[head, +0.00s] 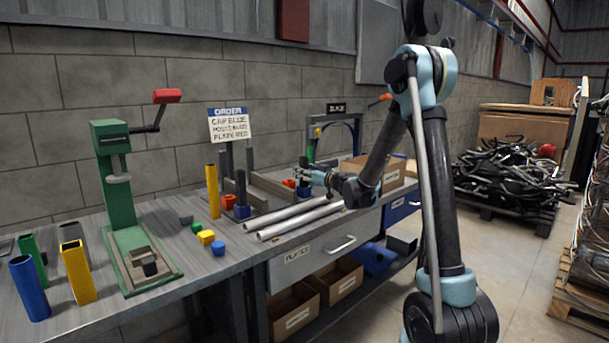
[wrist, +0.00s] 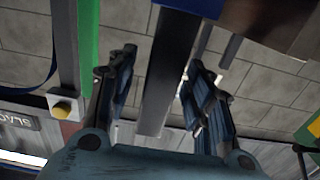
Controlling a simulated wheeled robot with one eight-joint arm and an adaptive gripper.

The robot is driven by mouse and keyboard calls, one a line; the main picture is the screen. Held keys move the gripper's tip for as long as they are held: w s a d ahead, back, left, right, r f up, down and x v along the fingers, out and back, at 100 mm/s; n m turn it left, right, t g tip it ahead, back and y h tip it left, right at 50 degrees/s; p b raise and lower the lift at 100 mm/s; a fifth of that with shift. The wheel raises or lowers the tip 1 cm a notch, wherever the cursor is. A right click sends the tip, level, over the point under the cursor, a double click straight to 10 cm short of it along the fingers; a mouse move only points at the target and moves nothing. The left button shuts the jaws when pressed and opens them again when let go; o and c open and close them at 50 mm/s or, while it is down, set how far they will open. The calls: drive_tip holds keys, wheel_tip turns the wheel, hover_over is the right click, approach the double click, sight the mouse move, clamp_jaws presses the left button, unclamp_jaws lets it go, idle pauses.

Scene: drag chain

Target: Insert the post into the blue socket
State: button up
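In the head view a dark upright post (head: 240,186) stands at a blue socket (head: 242,211) on the bench; how deep it sits I cannot tell. My gripper (head: 302,172) is to the right of it, over the bench, with its fingers pointing left. In the wrist view the two fingers (wrist: 163,60) stand apart. A dark post (wrist: 165,75) shows between them, with a visible gap at the left finger, so it does not look clamped. I cannot tell its depth. Blue (wrist: 265,15) shows at the upper edge.
A green upright (wrist: 88,45) is close at the left in the wrist view. A yellow post (head: 213,190) and an orange-red block (head: 228,202) stand left of the socket. Metal tubes (head: 295,218) lie in front. A green press (head: 125,200) stands farther left.

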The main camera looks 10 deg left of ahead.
sight(304, 157)
drive_tip(key=shift+r, duration=0.1)
wheel_tip(304, 157, up, 10)
drive_tip(key=shift+f, duration=0.15)
idle(0.5)
drive_tip(key=s+d+f+m+g+h, duration=0.1)
drive_tip(key=s+d+f+g+h, duration=0.15)
drive_tip(key=s+d, duration=0.55)
drive_tip(key=s+d+f+g+h, duration=0.25)
drive_tip(key=s+d, duration=0.35)
drive_tip(key=s, duration=0.5)
drive_tip(key=s+d+f+m+g+h, duration=0.2)
drive_tip(key=s+d+f+m+h, duration=0.2)
drive_tip(key=s+d+f, duration=0.6)
drive_tip(key=s+d+f+m+g+h, duration=0.1)
drive_tip(key=s+d+f+m+h, duration=0.4)
drive_tip(key=s+d+f, duration=0.5)
drive_tip(key=s+d, duration=0.6)
drive_tip(key=s, duration=0.2)
drive_tip(key=shift+s+d+f+g, duration=0.2)
drive_tip(key=shift+s+f+g, duration=0.05)
drive_tip(key=shift+s+g, duration=0.15)
drive_tip(key=shift+w, duration=0.1)
